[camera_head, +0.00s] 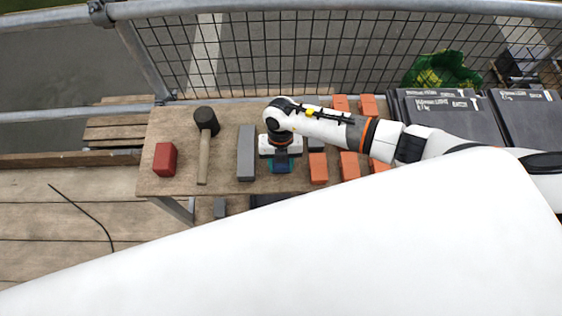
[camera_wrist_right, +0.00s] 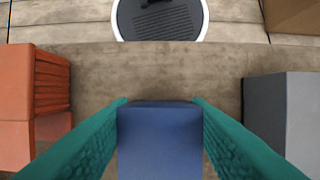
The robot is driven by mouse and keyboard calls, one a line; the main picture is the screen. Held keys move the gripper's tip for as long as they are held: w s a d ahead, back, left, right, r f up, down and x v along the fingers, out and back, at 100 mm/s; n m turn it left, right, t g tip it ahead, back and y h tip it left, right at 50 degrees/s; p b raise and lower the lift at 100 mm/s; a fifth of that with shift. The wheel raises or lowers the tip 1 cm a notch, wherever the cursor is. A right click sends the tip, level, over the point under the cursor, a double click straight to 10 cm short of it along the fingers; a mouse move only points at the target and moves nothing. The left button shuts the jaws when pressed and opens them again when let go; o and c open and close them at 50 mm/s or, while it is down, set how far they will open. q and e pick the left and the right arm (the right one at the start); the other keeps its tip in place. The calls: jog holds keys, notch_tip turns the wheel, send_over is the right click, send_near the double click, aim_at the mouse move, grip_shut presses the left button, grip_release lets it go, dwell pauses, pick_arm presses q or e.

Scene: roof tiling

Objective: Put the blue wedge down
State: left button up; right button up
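My right gripper (camera_head: 281,166) is over the wooden bench, between a long grey block and the orange blocks. In the right wrist view its teal fingers (camera_wrist_right: 160,115) are shut on the blue wedge (camera_wrist_right: 160,140), one finger against each side. The wedge sits between them over the brown bench top (camera_wrist_right: 160,70). I cannot tell whether its underside touches the bench. In the head view the wedge is hidden by the gripper and wrist. My left gripper is not in view.
The long grey block (camera_head: 246,153) is left of the gripper, and orange blocks (camera_head: 318,168) are to its right. A black mallet (camera_head: 206,122) and red block (camera_head: 165,159) are further left. Dark tile stacks (camera_head: 448,112) stand at the right. Mesh railing (camera_head: 270,50) runs behind.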

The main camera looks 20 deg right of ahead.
jog(key=o, duration=0.4)
jog(key=shift+o, duration=0.2)
jog(key=b+v, duration=0.1)
jog(key=v, duration=1.1)
